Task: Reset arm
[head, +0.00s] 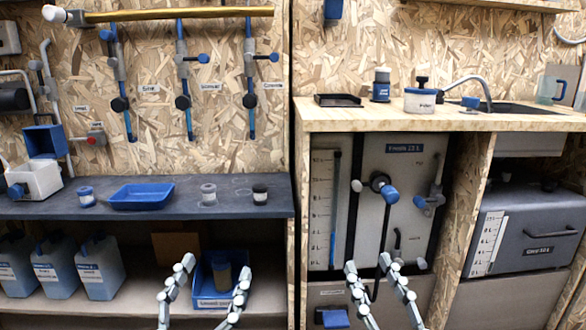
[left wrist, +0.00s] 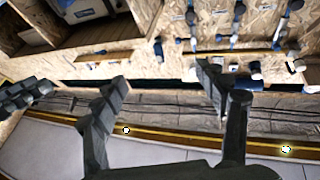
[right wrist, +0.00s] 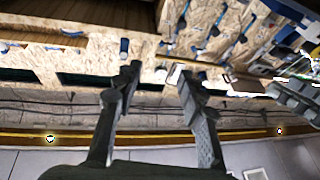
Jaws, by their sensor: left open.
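My left gripper (head: 214,268) is at the bottom of the head view, in front of the lower shelf on the left. Its fingers are spread apart with nothing between them. It also shows open and empty in the left wrist view (left wrist: 163,80). My right gripper (head: 368,262) is to its right, in front of the grey panel under the wooden counter. Its fingers have a narrower gap with nothing held, as the right wrist view (right wrist: 158,78) also shows. Both point forward and appear clear of the furniture. The task names no object.
The dark shelf (head: 235,192) holds a blue tray (head: 142,196) and several small jars. Blue-grey canisters (head: 98,268) and a blue bin (head: 208,290) stand below. The wooden counter (head: 350,116) and grey box (head: 530,225) are at right. A wooden divider stands between the bays.

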